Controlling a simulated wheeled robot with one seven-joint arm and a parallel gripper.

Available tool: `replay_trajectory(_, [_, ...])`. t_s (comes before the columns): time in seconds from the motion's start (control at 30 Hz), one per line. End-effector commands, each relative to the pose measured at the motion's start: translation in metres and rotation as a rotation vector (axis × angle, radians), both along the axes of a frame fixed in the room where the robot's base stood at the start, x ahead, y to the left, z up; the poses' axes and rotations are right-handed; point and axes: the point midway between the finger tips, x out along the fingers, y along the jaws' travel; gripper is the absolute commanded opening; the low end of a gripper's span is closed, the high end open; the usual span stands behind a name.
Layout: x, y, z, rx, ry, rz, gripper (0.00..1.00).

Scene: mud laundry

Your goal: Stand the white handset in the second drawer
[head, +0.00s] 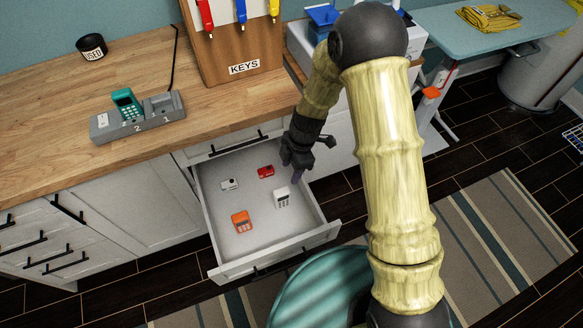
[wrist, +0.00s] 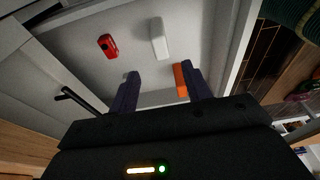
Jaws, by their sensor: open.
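The white handset (head: 282,198) is inside the open drawer (head: 208,215), near its right side, with its dark keypad facing up toward the head camera. It looks upright or leaning, but I cannot tell which. In the wrist view a plain white block (wrist: 158,40) appears to be this handset. My gripper (head: 297,172) is over the drawer's right rear edge, apart from the handset. In the wrist view its two fingers (wrist: 160,88) are spread with nothing held between them. The open drawer sits below a closed drawer front (head: 232,141).
The drawer also holds an orange handset (head: 240,222), a red item (head: 265,171) and a small white item (head: 229,184). A teal handset (head: 126,103) stands in a grey numbered base (head: 160,110) on the counter. A teal round object (head: 320,290) is before the drawer.

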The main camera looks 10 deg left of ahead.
Motion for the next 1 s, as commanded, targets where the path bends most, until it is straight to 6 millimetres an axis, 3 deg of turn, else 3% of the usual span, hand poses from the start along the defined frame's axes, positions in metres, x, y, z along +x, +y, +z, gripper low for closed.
replay_trajectory(0.43, [0.0,0.0,0.001,0.0,-0.001,-0.005,0.49])
replay_trajectory(0.57, [0.003,-0.01,0.012,-0.012,-0.004,-0.077,0.49])
replay_trajectory(0.77, [0.005,-0.052,0.053,-0.054,-0.011,-0.401,0.49])
replay_trajectory(1.0, [-0.008,-0.113,0.107,-0.086,-0.018,-0.903,0.49])
